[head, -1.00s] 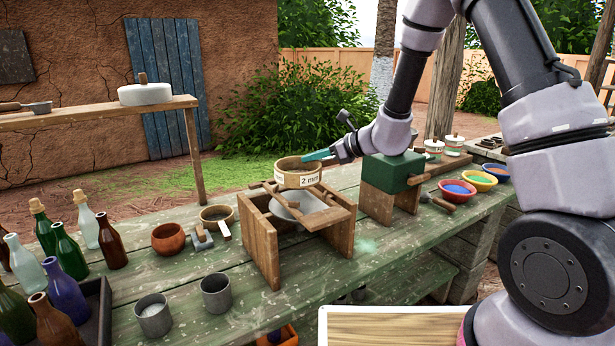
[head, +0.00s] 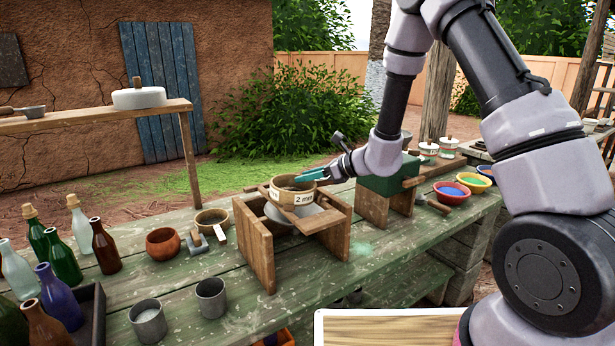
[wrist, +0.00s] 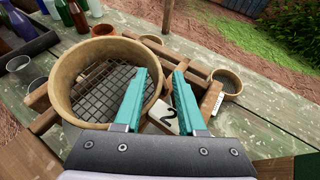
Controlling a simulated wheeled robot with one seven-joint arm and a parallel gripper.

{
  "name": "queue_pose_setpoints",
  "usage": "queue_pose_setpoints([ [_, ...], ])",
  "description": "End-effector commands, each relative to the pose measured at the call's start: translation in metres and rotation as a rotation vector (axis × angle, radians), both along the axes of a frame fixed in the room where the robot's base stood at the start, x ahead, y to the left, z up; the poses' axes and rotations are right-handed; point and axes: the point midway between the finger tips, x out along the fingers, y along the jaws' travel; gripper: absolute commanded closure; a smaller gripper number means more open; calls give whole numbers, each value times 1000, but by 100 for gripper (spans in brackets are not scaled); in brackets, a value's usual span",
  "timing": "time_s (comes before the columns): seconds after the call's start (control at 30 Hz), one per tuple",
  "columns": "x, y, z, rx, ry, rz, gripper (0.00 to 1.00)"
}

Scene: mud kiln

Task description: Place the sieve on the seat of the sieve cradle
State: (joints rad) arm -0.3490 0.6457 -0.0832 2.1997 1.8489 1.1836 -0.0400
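The sieve (head: 292,191), a round tan ring with a mesh floor and a "2 mm" label, is on the top rails of the wooden sieve cradle (head: 254,246). It looks about level; its contact with the seat is partly hidden. In the wrist view, the sieve (wrist: 66,92) fills the left middle. My gripper (head: 308,177) is at its right rim. In the wrist view, my gripper's teal fingers (wrist: 167,72) straddle the rim, the left inside and the right outside. A gap shows beside the wall and label, so the fingers look parted.
A pale bowl (head: 287,216) sits under the sieve. A green box (head: 385,184) on a wooden stand is close right. Grey cups (head: 211,298), an orange pot (head: 163,243) and several bottles (head: 105,246) are left. Colored bowls (head: 449,191) are at the right.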

Motion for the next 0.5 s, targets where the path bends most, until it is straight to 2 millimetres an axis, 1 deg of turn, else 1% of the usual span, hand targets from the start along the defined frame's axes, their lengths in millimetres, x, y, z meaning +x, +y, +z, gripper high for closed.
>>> queue_pose_setpoints([
  [0.17,-4,-12,6,0,0,-3,60],
  [0.27,-11,-27,14,2,-1,-5,60],
  [0.5,-32,-69,35,1,-2,-5,60],
])
